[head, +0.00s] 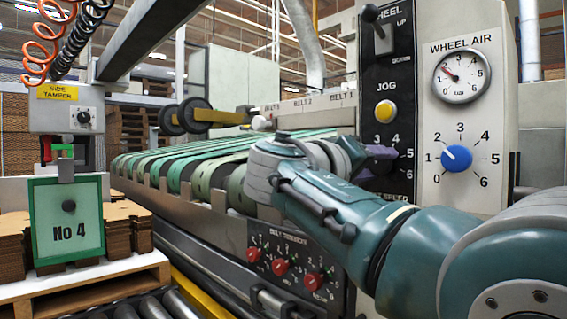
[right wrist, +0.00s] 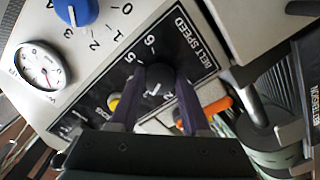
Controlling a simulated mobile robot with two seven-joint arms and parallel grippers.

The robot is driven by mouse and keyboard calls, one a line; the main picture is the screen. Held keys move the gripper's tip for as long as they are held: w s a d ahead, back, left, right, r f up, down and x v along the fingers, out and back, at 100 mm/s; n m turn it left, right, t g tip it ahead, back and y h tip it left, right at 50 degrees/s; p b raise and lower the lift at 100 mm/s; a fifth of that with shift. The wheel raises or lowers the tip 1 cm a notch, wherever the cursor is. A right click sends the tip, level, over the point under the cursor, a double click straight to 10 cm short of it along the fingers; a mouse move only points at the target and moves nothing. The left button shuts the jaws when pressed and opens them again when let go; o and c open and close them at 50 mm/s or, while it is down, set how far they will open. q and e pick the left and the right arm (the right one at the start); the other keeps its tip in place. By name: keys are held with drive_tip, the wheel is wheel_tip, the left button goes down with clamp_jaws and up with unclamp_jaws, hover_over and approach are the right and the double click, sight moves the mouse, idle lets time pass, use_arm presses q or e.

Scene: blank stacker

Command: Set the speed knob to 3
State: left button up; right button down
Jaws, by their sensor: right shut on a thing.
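The belt speed knob (right wrist: 158,80) is a black knob on a black panel, inside a ring of white numbers. In the right wrist view it sits between the purple fingers of my right gripper (right wrist: 157,98), which is shut on it. A white mark shows on the knob, but I cannot tell which number it points to. In the head view my right gripper (head: 376,161) reaches the black panel (head: 390,80) below the numbers 3 and 4. It hides most of the knob there. My left gripper is not in view.
A yellow jog button (head: 385,111) sits just above the speed dial. A blue wheel air knob (head: 456,158) and a round gauge (head: 461,76) are on the grey panel to the right. Red belt tension knobs (head: 281,267) are lower down. A green-belted conveyor (head: 180,165) lies to the left.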

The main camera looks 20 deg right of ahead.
drive_tip(key=shift+c, duration=1.8)
unclamp_jaws()
drive_tip(key=shift+a, duration=0.1)
drive_tip(key=p+v, duration=0.2)
drive_tip(key=v, duration=0.7)
drive_tip(key=shift+s+a, duration=0.15)
drive_tip(key=shift+a, duration=0.2)
